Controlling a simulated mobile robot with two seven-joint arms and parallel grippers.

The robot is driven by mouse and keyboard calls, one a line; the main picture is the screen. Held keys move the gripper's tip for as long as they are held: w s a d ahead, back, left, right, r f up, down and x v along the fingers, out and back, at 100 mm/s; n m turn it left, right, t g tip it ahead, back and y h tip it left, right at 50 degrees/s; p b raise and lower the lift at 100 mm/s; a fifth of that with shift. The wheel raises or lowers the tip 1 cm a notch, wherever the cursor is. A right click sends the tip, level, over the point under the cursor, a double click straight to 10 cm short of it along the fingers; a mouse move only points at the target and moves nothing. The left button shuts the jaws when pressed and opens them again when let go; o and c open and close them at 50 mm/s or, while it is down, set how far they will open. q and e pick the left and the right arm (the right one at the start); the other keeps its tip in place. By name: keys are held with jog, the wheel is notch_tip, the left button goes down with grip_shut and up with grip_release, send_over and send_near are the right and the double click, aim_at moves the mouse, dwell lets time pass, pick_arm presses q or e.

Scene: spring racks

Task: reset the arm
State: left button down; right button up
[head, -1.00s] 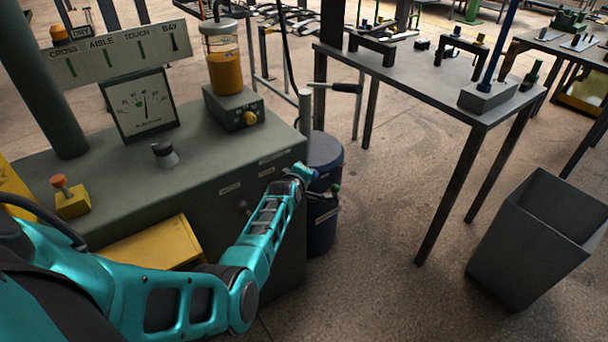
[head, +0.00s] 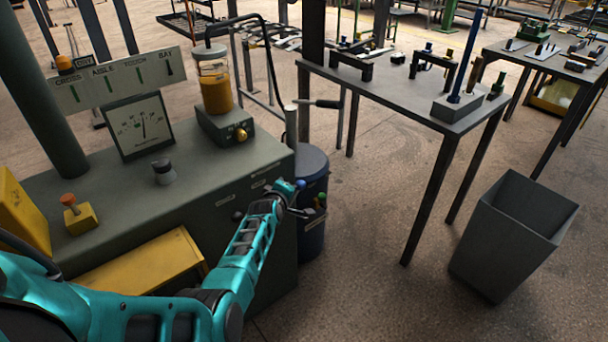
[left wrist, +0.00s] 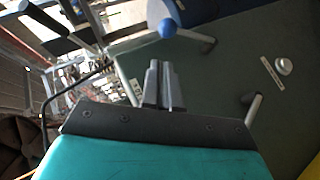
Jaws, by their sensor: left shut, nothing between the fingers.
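My left arm reaches along the front of the grey-green cabinet (head: 237,196) in the head view. My left gripper (head: 300,211) is at the cabinet's right end, just below a blue ball knob (head: 300,184). In the left wrist view the gripper (left wrist: 161,66) has its two fingers together with nothing between them. The blue knob (left wrist: 168,28) appears beyond the fingertips there, and I see no contact. My right gripper is in neither view.
A dark blue drum (head: 312,232) stands close beside the gripper. The cabinet top holds a gauge (head: 139,124), a jar of orange liquid (head: 215,85) and a yellow-based button (head: 80,217). A table (head: 400,88) and a grey bin (head: 488,268) stand right, with open floor between.

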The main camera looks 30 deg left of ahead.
pick_arm(q)
jog(key=s+d+f+m+h, duration=0.1)
jog(key=s+d+f+m, duration=0.1)
jog(key=s+m, duration=0.4)
jog(key=s+d+f+m, duration=0.1)
jog(key=s+d+m, duration=0.25)
jog(key=s, duration=0.45)
jog(key=s+d+r+m+g+h, duration=0.1)
jog(key=s+d+m+h, duration=0.3)
jog(key=s+d+m, duration=0.6)
jog(key=s+d+r, duration=0.1)
jog(key=s+d, duration=0.2)
jog(key=s, duration=0.3)
jog(key=shift+s+d+h, duration=0.2)
jog(key=shift+s+h, duration=0.1)
jog(key=shift+s, duration=0.05)
